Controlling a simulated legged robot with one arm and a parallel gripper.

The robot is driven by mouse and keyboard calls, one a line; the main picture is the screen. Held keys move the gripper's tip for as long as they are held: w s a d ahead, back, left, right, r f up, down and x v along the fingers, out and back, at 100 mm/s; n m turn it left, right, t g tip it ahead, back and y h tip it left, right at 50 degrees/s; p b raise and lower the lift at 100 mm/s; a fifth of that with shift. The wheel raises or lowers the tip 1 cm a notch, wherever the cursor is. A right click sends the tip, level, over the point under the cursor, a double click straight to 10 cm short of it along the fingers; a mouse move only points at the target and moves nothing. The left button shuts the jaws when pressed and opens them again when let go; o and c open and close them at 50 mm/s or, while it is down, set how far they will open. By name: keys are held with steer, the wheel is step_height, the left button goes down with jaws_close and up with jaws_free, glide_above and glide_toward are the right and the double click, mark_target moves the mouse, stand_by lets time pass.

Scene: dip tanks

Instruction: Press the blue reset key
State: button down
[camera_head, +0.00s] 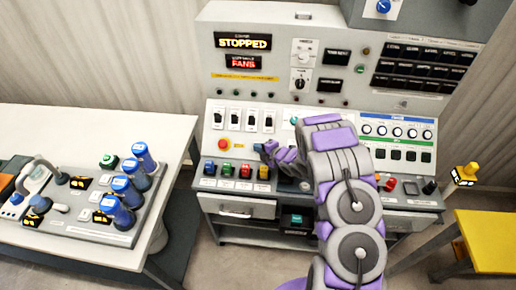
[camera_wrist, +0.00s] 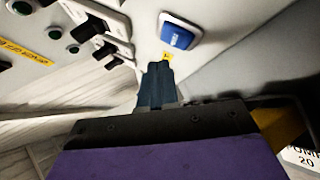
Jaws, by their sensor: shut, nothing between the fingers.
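A blue key (camera_wrist: 178,36) with small white lettering sits in a pale frame in the wrist view, just above and right of my fingertips. A small yellow tag is beside it. My gripper (camera_wrist: 157,75) is shut and empty, its dark fingers pointing toward the key; I cannot tell whether they touch it. In the head view my gripper (camera_head: 266,150) is over the lower part of the console (camera_head: 282,208), pointing left. A blue-violet key (camera_head: 209,168) stands at the left of the coloured row there; I cannot tell if it is the same key.
Green (camera_head: 226,169), red (camera_head: 245,171) and yellow (camera_head: 264,172) keys line the console's front ledge. Black rocker switches (camera_head: 234,118) are above them. A display reads STOPPED (camera_head: 243,41). A white table (camera_head: 150,125) with blue-capped cylinders stands left. My arm covers the console's middle.

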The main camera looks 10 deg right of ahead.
steer(key=shift+w+d+f, duration=0.1)
steer(key=shift+w+f, duration=0.25)
steer(key=shift+f, duration=0.15)
stand_by(1.7)
steer(key=shift+w+d+f+b, duration=0.1)
steer(key=shift+w+f+b, duration=0.15)
steer(key=shift+b, duration=0.2)
steer(key=shift+w+f, duration=0.2)
steer(key=shift+f, duration=0.1)
stand_by(0.5)
stand_by(0.5)
steer(key=shift+s+r+b, duration=0.4)
steer(key=shift+s+r, duration=0.05)
steer(key=shift+r, duration=0.15)
